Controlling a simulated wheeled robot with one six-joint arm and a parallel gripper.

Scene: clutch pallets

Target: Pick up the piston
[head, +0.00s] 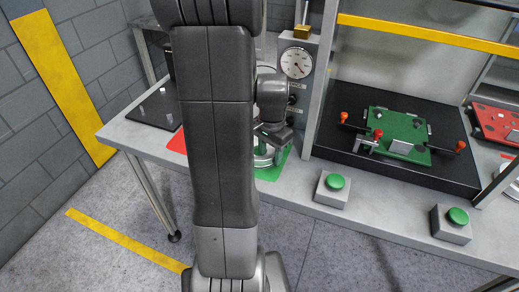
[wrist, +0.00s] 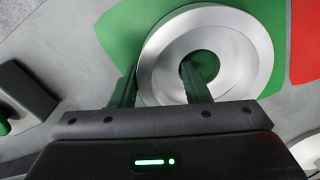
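The piston (wrist: 240,50) is a silver ring-shaped disc with a round hole, seen over a green mat (wrist: 125,35) in the wrist view. My gripper (wrist: 157,85) has its two dark green fingers apart, one beside the disc's outer edge and one at the hole, with the ring's wall between them. Whether the fingers press on the wall cannot be told. In the head view, silver round metal (head: 263,160) shows beside my arm at the green mat (head: 275,172). My arm hides much of that spot and the fingers there.
A red mat (head: 178,142) lies to the left on the grey bench. A pressure gauge (head: 296,62) stands behind. A green pallet (head: 400,135) with red-knobbed clamps sits on a black plate to the right. Green push buttons (head: 336,183) line the front edge.

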